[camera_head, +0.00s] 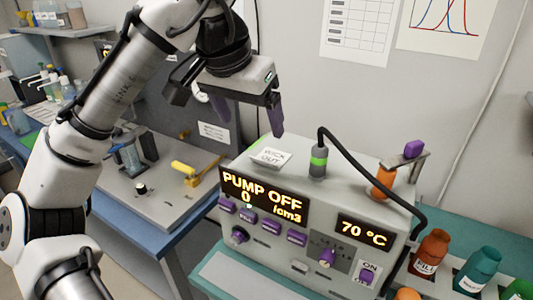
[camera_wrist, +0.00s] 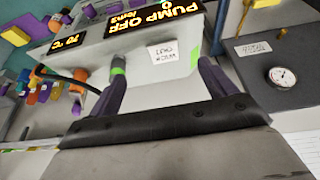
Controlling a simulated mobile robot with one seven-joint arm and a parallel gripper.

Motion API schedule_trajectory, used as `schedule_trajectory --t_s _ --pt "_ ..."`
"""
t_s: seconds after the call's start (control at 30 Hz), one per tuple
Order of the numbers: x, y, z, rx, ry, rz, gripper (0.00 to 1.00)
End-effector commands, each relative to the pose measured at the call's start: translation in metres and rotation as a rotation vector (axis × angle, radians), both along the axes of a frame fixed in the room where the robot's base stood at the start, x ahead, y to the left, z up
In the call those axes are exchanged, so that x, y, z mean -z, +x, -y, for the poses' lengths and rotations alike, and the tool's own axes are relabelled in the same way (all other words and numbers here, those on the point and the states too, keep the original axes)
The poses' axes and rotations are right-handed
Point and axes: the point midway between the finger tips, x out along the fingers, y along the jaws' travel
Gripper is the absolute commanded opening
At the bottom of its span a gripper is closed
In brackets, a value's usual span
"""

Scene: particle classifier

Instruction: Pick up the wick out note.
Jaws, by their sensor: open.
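The wick out note (camera_head: 270,158) is a small white card with grey lettering. It lies flat on top of the grey pump box, near its front left edge, above the "PUMP OFF" display. In the wrist view the note (camera_wrist: 163,53) shows between and beyond my two purple fingers, upside down. My gripper (camera_head: 252,126) is open and empty, above and slightly behind the note, apart from it. In the wrist view its fingers (camera_wrist: 160,75) are spread wide on either side of the note. Nothing hides the note.
A black cable rises from a green-banded plug (camera_head: 318,161) just right of the note. An orange and purple part (camera_head: 384,182) stands further right on the box. Bottles (camera_head: 430,250) stand at the lower right. A grey bench device with a yellow handle (camera_head: 190,172) is at the left.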

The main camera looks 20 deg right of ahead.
Motion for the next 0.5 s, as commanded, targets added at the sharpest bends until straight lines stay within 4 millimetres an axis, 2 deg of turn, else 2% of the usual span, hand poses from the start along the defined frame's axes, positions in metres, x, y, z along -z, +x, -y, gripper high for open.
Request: schedule_trajectory --t_s 0.2,0.5 --pt "0.039 0.01 0.013 0.001 -0.003 0.0 0.84" --pt "0.062 0.017 0.02 0.001 -0.004 0.001 0.84"
